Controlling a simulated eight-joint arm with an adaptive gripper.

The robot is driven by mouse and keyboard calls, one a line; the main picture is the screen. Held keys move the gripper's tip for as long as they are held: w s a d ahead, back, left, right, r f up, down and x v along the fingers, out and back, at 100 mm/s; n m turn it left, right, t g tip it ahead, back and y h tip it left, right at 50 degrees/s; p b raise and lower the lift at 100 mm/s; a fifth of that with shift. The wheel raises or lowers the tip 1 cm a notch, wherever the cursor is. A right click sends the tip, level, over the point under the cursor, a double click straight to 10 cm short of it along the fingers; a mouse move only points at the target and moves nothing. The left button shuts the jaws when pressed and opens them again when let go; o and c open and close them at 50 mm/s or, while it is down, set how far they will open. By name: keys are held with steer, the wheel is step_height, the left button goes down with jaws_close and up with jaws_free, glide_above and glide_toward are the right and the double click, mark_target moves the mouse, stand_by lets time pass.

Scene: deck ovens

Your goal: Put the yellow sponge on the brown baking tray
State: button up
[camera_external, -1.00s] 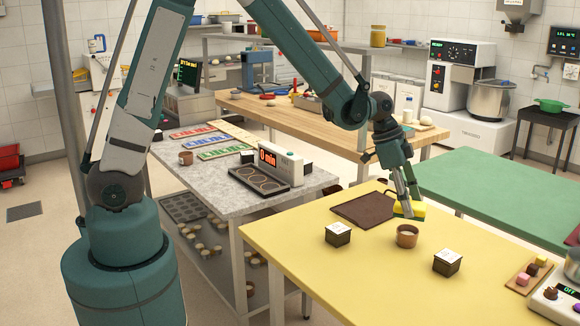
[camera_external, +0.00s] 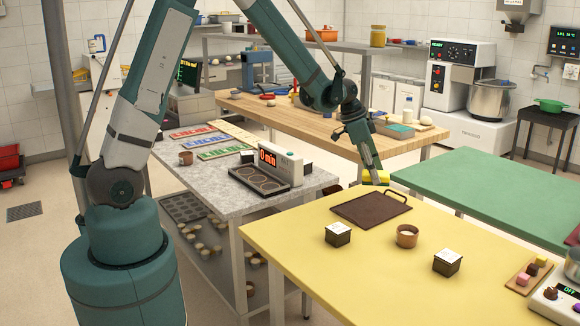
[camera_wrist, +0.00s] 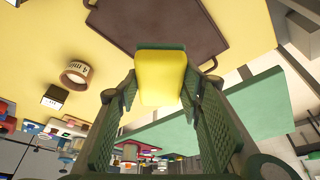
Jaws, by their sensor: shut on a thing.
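The yellow sponge (camera_external: 374,178), with a green layer, is held between the fingers of my gripper (camera_external: 375,180). In the wrist view the sponge (camera_wrist: 160,78) sits between both fingers (camera_wrist: 160,90), its yellow face toward the camera. The sponge is raised above the yellow table, over or just behind the far part of the brown baking tray (camera_external: 365,210); I cannot tell exactly which. The flat dark brown tray, with a handle at its far right, lies on the table. In the wrist view the tray (camera_wrist: 120,22) shows behind the sponge.
On the yellow table (camera_external: 300,270) stand a small brown cup (camera_external: 407,237) and two dark boxes with white tops (camera_external: 338,235), (camera_external: 446,262), in front of the tray. A wooden board with sweets (camera_external: 528,276) lies at right. A green table (camera_external: 500,190) stands behind.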

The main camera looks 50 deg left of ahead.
steer(key=shift+a, duration=0.3)
steer(key=shift+f, duration=0.1)
glide_above(375, 208)
steer(key=s+a, duration=0.1)
steer(key=s, duration=0.1)
steer(key=shift+w+f+b, duration=0.15)
steer(key=shift+f+b, duration=0.05)
steer(key=shift+f, duration=1.35)
steer(key=shift+w+f+b, duration=0.1)
steer(key=shift+f+b, duration=0.05)
steer(key=shift+f, duration=1.35)
steer(key=shift+f, duration=1.85)
steer(key=shift+f+b, duration=0.2)
steer(key=shift+b, duration=0.2)
steer(key=o, duration=0.8)
